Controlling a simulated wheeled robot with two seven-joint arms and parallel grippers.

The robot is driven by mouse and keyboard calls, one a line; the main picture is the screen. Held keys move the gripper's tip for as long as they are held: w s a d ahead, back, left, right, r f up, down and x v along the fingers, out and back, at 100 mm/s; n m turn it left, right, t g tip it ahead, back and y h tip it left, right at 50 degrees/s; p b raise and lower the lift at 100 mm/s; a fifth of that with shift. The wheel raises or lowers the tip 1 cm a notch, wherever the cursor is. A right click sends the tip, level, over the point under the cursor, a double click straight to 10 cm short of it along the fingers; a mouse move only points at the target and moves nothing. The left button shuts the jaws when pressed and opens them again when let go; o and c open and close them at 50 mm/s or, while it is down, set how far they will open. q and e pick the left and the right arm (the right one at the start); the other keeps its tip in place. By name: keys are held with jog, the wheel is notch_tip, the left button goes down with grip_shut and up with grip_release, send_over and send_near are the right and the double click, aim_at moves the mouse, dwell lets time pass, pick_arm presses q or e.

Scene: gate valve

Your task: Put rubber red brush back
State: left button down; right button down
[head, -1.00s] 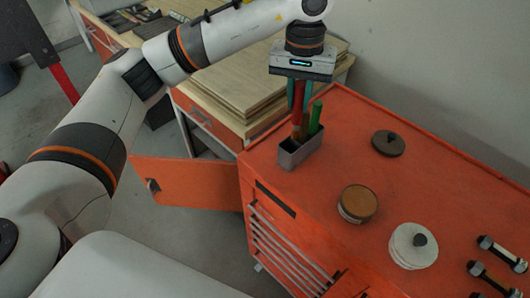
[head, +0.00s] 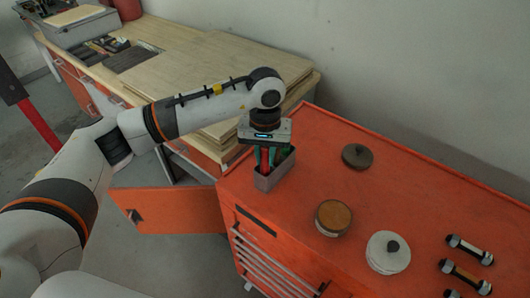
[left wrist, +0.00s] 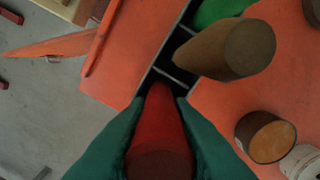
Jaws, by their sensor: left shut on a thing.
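My left gripper (head: 264,158) is low over the grey divided box (head: 270,182) at the left end of the red cabinet top. Its teal fingers are shut on the red brush (head: 264,160), which is upright. In the left wrist view the red brush (left wrist: 160,130) is between the fingers, and its far end reaches a compartment of the box (left wrist: 176,66). How deep it sits is hidden. A brown handle (left wrist: 228,50) and a green one (left wrist: 218,10) stand in the box beside it. My right gripper is not in view.
On the red cabinet top (head: 420,200) stand a dark disc (head: 357,156), a brown-topped tin (head: 333,217), a stack of white discs (head: 388,256) and small dumbbell-shaped parts (head: 466,274). A wooden workbench (head: 190,60) is behind. An orange door (head: 170,211) stands open at the left.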

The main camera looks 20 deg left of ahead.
pick_arm(q)
jog(key=shift+f, duration=0.2)
jog(key=c, duration=1.3)
grip_release()
jog(key=shift+r, duration=0.1)
jog(key=shift+r, duration=0.4)
notch_tip(320, 180, up, 11)
jog(key=b, duration=0.4)
jog(key=shift+f+b, duration=0.2)
jog(key=shift+b, duration=0.15)
jog(key=shift+r, duration=0.45)
